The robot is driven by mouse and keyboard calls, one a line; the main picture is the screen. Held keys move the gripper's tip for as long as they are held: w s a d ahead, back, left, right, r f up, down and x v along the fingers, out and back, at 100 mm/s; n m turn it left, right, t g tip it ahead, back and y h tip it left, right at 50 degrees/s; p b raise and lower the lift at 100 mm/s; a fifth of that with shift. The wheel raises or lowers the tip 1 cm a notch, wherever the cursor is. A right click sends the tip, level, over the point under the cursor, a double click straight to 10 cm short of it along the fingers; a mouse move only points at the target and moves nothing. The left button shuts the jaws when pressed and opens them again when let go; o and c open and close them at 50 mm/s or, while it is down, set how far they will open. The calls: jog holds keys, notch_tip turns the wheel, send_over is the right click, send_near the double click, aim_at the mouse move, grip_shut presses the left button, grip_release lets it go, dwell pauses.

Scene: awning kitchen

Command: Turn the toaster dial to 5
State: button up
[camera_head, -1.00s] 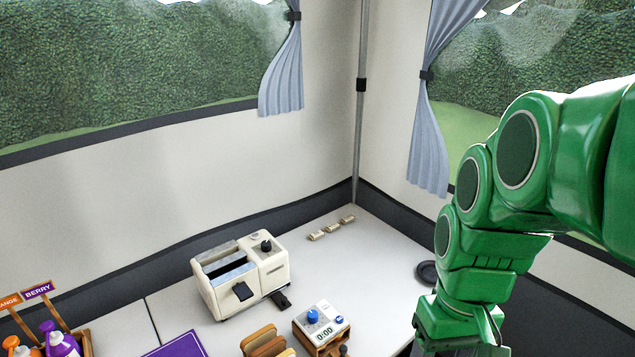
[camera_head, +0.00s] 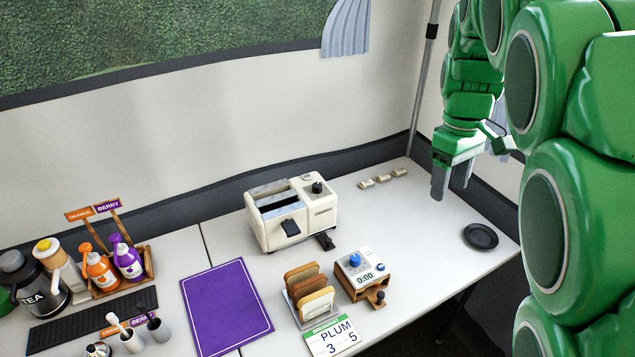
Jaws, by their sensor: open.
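The cream toaster (camera_head: 290,213) stands on the white table against the back wall, with dark slots on top and a black lever on its front. Its black dial (camera_head: 317,187) sits on top at the right end; the setting is too small to read. My gripper (camera_head: 439,188) hangs at the right, above the table and well to the right of the toaster, touching nothing. Its fingers point down and look empty.
A timer box (camera_head: 362,274) and a bread rack (camera_head: 309,290) stand in front of the toaster. Small beige blocks (camera_head: 383,178) lie between toaster and gripper. A black plate (camera_head: 481,236) is at right. A purple mat (camera_head: 227,307) and bottle caddy (camera_head: 118,268) are left.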

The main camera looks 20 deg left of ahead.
jog(key=w+a+f+n, duration=0.2)
jog(key=w+a+n, duration=0.3)
jog(key=w, duration=0.5)
jog(key=n+t, duration=0.1)
jog(key=n, duration=1)
send_over(317, 185)
jog(key=shift+y, duration=0.4)
notch_tip(317, 185, down, 13)
jog(key=shift+w+d+r, duration=0.1)
jog(key=shift+r, duration=0.05)
jog(key=shift+f, duration=4)
jog(key=c, duration=1)
jog(key=shift+c, duration=0.2)
